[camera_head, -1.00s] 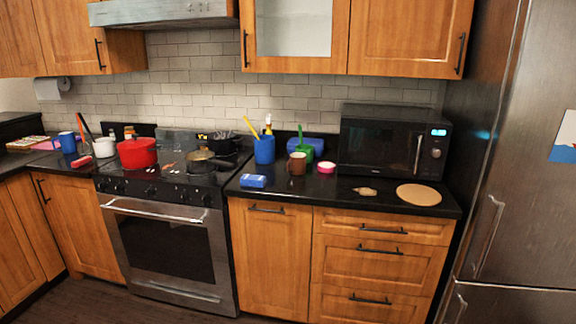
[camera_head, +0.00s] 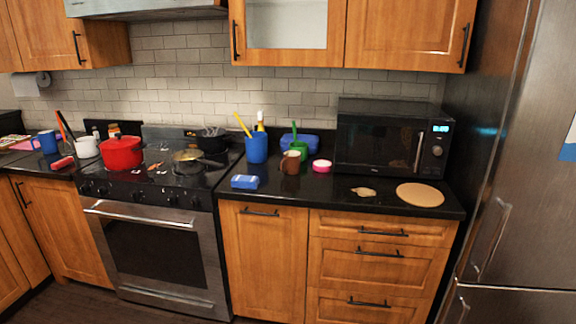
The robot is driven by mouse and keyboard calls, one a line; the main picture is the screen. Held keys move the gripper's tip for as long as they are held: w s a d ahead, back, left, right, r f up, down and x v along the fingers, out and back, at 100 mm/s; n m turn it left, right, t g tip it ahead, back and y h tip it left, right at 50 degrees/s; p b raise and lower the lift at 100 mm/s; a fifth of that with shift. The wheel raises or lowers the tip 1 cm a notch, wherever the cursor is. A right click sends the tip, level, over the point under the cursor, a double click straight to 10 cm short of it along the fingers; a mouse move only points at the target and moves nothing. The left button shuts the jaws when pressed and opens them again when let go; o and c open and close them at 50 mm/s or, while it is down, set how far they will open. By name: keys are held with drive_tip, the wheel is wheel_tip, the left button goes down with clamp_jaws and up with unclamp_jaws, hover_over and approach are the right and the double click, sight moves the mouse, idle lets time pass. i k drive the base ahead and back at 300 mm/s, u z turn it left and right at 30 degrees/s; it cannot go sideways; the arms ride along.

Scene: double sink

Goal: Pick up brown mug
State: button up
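The brown mug (camera_head: 291,162) stands upright on the black counter (camera_head: 325,193), between the stove and the microwave. Its handle appears to be on the left side. A blue cup with utensils stands to its left, a green cup just behind it to the right, and a small pink round item to its right. My gripper is not in view, so its state does not show.
A blue utensil cup (camera_head: 256,149), green cup (camera_head: 299,149), pink item (camera_head: 321,166) and blue box (camera_head: 245,182) surround the mug. The microwave (camera_head: 375,145) stands right. A round board (camera_head: 420,194) lies at the counter's right. Floor before the cabinets shows little.

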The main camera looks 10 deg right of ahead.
sight(290, 161)
drive_tip(key=z, duration=0.1)
drive_tip(key=i, duration=1.75)
drive_tip(key=z, duration=1.1)
drive_tip(key=k, duration=0.15)
drive_tip(key=u, duration=3.15)
